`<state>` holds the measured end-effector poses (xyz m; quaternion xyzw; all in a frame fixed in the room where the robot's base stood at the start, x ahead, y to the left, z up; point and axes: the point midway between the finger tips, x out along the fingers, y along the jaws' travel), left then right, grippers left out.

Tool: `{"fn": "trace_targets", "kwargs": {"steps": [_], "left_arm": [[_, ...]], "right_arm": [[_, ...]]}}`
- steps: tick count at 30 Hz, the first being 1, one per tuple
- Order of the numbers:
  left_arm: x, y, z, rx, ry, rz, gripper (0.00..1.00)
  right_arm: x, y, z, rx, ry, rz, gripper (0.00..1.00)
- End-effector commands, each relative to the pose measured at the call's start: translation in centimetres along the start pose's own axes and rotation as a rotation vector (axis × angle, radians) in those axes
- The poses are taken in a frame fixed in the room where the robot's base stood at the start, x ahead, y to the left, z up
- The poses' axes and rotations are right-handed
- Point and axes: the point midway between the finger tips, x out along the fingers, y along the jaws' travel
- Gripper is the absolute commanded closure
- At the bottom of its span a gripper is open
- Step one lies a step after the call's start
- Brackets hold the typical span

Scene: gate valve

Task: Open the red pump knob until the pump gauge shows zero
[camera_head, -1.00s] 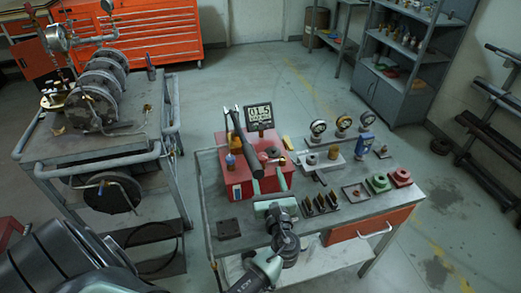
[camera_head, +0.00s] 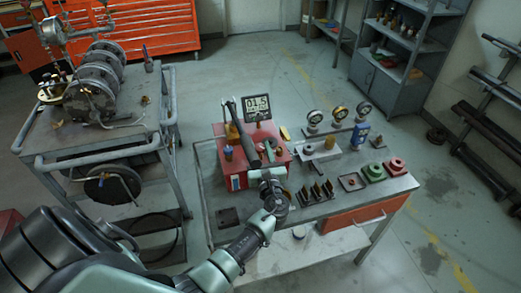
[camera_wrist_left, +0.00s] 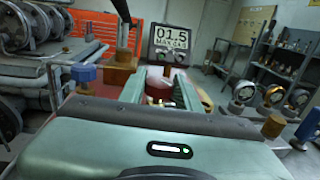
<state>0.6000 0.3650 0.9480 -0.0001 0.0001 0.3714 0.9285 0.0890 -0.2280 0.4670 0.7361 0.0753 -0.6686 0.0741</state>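The red pump (camera_head: 237,180) stands on the workbench, with a black lever (camera_head: 246,136) slanting across it. Its digital gauge (camera_head: 257,108) reads 01.5, also in the left wrist view (camera_wrist_left: 172,36). My left gripper (camera_head: 267,167) reaches over the pump's front from below. In the left wrist view its two green fingers (camera_wrist_left: 160,80) are spread apart. A dark red round knob (camera_wrist_left: 157,90) shows between them, partly hidden by the gripper body; I cannot tell whether the fingers touch it. My right gripper is not in view.
Several small gauges (camera_head: 314,119), a blue bottle (camera_head: 360,133), a green block (camera_head: 373,173) and a red block (camera_head: 395,166) stand on the bench's right side. A grey cart (camera_head: 60,148) with round metal parts is on the left. The floor between cart and cabinets is open.

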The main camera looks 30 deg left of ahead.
Motion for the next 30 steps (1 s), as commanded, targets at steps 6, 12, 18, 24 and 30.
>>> {"fn": "trace_targets", "kwargs": {"steps": [6, 12, 18, 24, 30], "left_arm": [[0.0, 0.0, 0.0, 0.000, 0.000, 0.001, 1.00], [0.0, -0.1, -0.1, -0.002, 0.000, 0.033, 1.00], [0.0, -0.4, -0.3, -0.004, 0.000, 0.133, 1.00], [0.1, -0.8, -0.5, -0.005, 0.000, 0.299, 1.00], [0.3, -1.0, -0.7, -0.005, -0.001, 0.490, 1.00]], "right_arm": [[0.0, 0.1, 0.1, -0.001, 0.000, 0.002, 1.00], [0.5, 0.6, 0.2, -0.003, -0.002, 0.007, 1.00], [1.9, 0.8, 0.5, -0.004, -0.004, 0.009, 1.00], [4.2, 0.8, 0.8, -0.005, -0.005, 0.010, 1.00], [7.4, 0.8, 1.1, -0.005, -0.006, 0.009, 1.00]]}}
